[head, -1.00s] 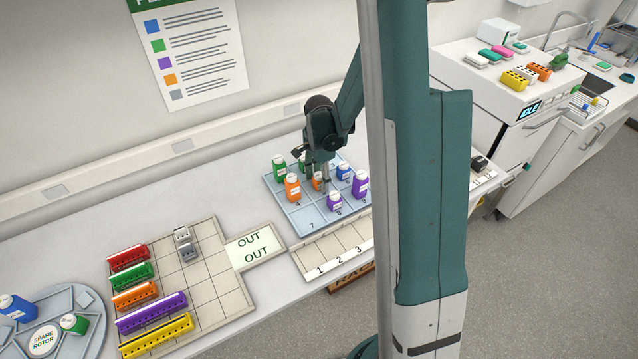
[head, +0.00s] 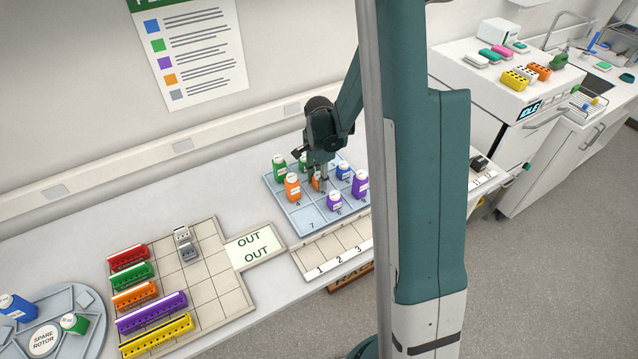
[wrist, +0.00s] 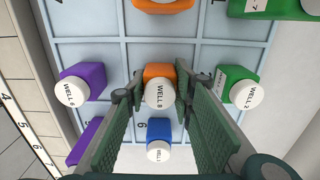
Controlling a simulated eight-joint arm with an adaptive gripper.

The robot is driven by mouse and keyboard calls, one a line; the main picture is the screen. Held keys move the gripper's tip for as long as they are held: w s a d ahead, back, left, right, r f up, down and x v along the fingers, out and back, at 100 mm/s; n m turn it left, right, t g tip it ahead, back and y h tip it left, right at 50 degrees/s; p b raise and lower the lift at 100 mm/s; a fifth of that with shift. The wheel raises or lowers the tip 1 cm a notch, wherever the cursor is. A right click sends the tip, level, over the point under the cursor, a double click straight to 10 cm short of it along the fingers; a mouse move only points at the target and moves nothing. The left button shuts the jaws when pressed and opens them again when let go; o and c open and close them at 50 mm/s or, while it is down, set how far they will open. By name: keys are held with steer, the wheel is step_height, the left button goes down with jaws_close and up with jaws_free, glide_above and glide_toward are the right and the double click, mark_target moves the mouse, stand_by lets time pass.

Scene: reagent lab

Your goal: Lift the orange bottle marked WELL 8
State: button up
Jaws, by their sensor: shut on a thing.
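The orange bottle marked WELL 8 (wrist: 160,88) stands between the fingers of my gripper (wrist: 160,100) in the wrist view, its white cap facing the camera. My gripper is shut on it. In the head view my gripper (head: 320,184) reaches down into the blue gridded tray (head: 312,217), and only a strip of the orange bottle (head: 316,182) shows beside the fingers. Its base is hidden, so I cannot tell whether it touches the tray.
Close around are a purple bottle (wrist: 83,82), a green bottle (wrist: 240,85) and a blue bottle (wrist: 159,132). Another orange bottle (head: 292,187) stands to the left. The front tray cell marked 7 is empty. A rack with colored strips (head: 215,290) lies further left.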

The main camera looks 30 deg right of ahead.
mark_target(319, 175)
steer(key=shift+r, duration=0.1)
steer(key=shift+r, duration=4.9)
